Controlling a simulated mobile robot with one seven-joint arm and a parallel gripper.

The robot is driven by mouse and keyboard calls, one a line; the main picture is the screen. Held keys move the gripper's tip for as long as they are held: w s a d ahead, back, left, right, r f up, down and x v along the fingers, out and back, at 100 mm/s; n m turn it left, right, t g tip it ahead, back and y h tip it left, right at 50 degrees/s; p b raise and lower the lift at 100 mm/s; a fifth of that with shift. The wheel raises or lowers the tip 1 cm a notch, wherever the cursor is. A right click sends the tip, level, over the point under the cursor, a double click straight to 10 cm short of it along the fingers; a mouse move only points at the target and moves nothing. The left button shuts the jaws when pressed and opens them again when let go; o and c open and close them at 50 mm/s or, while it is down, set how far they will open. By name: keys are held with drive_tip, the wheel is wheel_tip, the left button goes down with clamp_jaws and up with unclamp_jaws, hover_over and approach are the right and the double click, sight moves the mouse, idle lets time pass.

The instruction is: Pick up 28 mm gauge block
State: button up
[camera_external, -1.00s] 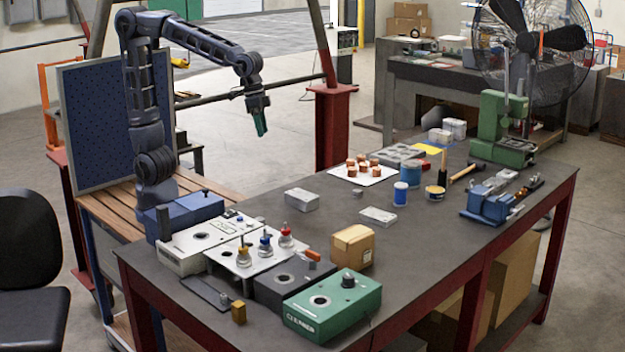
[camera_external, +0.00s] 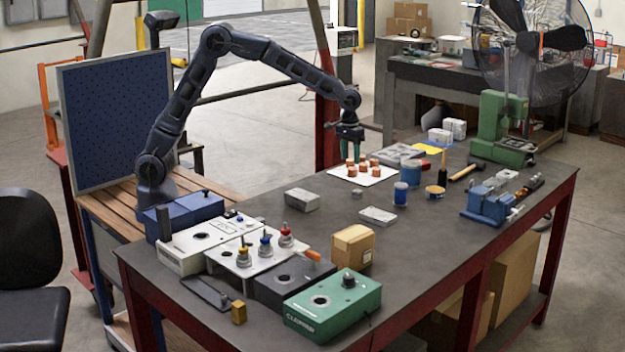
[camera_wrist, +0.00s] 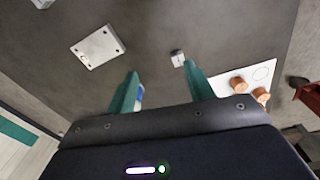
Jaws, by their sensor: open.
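A small grey metal block (camera_external: 357,192) stands alone on the dark bench; it looks like the gauge block, but no size mark is readable. It also shows in the wrist view (camera_wrist: 177,58), just beyond the right fingertip and apart from it. My gripper (camera_external: 350,157) points down with green fingers, in line with the white sheet in the external view. In the wrist view my gripper (camera_wrist: 160,72) is open, with nothing held between the fingers.
Several copper pieces (camera_external: 375,163) stand on the white sheet (camera_external: 343,175). A flat grey plate (camera_external: 378,216) and a grey block (camera_external: 302,200) lie near the small block. Blue tins (camera_external: 400,194) stand to its right, a cardboard box (camera_external: 352,247) in front.

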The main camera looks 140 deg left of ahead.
drive_tip(key=s+a+f+n, duration=0.1)
drive_tip(key=a+f+n, duration=0.1)
drive_tip(key=a+f, duration=0.45)
hover_over(358, 190)
drive_tip(key=f, duration=0.4)
drive_tip(key=shift+w+f, duration=0.2)
drive_tip(key=shift+f, duration=0.05)
drive_tip(key=shift+s+f, duration=0.15)
drive_tip(key=shift+f, duration=1.15)
drive_tip(key=shift+s+f, duration=0.1)
drive_tip(key=shift+f, duration=1.15)
drive_tip(key=shift+c, duration=0.4)
clamp_jaws()
